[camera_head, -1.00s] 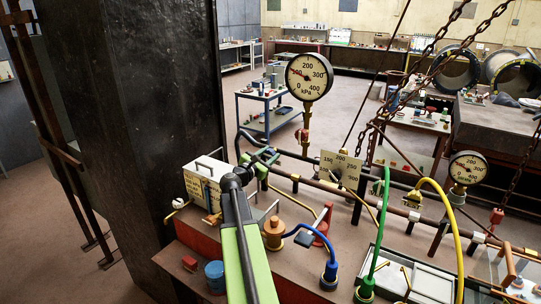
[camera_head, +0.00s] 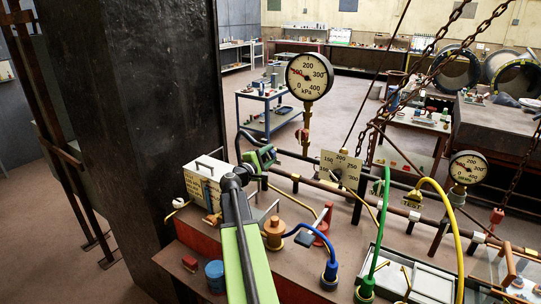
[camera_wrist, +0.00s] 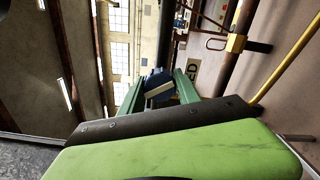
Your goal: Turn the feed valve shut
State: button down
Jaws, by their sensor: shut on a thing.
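My gripper (camera_head: 263,158) is at the left end of the long dark pipe, above the pale box on the bench. In the wrist view its two green fingers (camera_wrist: 161,90) stand on either side of a dark blue block with a pale edge (camera_wrist: 157,84), and they are shut on it. The block appears to be the feed valve's handle. A label (camera_wrist: 193,74) ending in "ED" shows just right of the fingers. My gripper hides most of the valve in the head view.
A large kPa gauge (camera_head: 309,76) stands close right of my gripper; a smaller gauge (camera_head: 468,168) is farther right. Blue (camera_head: 305,231), green (camera_head: 381,225) and yellow (camera_head: 450,218) hoses rise from the bench. A black column (camera_head: 150,100) stands left. Chains hang at right.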

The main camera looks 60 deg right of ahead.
jog(key=m, duration=0.7)
jog(key=shift+s+a+f, duration=0.1)
jog(key=shift+s, duration=0.05)
dwell(0.4)
jog(key=c, duration=0.9)
grip_release()
jog(key=a, duration=1.7)
jog(key=shift+a, duration=0.2)
